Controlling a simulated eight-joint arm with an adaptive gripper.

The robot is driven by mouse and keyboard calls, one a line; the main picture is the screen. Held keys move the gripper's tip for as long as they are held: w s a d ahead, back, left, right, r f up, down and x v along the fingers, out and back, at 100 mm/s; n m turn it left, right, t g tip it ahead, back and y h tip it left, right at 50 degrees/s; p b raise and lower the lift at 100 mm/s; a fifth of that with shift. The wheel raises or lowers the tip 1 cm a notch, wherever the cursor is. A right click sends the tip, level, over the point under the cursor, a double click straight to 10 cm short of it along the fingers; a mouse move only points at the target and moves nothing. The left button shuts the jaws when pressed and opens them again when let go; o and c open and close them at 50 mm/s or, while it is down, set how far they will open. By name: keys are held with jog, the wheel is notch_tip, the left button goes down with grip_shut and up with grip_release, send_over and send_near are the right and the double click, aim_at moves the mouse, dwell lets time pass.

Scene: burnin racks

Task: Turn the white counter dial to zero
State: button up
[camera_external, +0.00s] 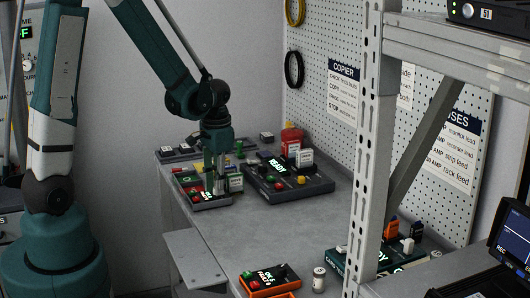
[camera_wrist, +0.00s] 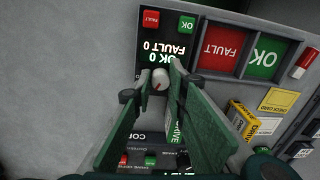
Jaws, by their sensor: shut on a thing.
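The white counter dial (camera_wrist: 160,79) shows in the wrist view on a dark counter box (camera_wrist: 146,52). My gripper (camera_wrist: 159,80) has its two green fingers on either side of the dial, shut on it. The box's lit display (camera_wrist: 165,50) appears upside down and seems to read OK 0 and FAULT 0. A small red FAULT button (camera_wrist: 151,19) and a green OK button (camera_wrist: 187,23) sit beyond it. In the external view my gripper (camera_external: 218,188) points down at the box (camera_external: 207,203) near the bench's left edge; the dial is hidden there.
A dark READY console (camera_external: 310,187) stands just right of my gripper. An orange-edged box (camera_external: 268,283) with a lit display and a small white cylinder (camera_external: 319,279) are at the bench front. A grey rack post (camera_external: 372,150) rises at right. The middle bench (camera_external: 265,225) is clear.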

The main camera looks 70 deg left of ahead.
dwell(0.3)
jog(key=o, duration=0.9)
jog(key=shift+r, duration=0.15)
jog(key=shift+d+r, duration=0.15)
jog(key=shift+r, duration=2.8)
jog(key=shift+d+r, duration=0.15)
jog(key=shift+r, duration=2.75)
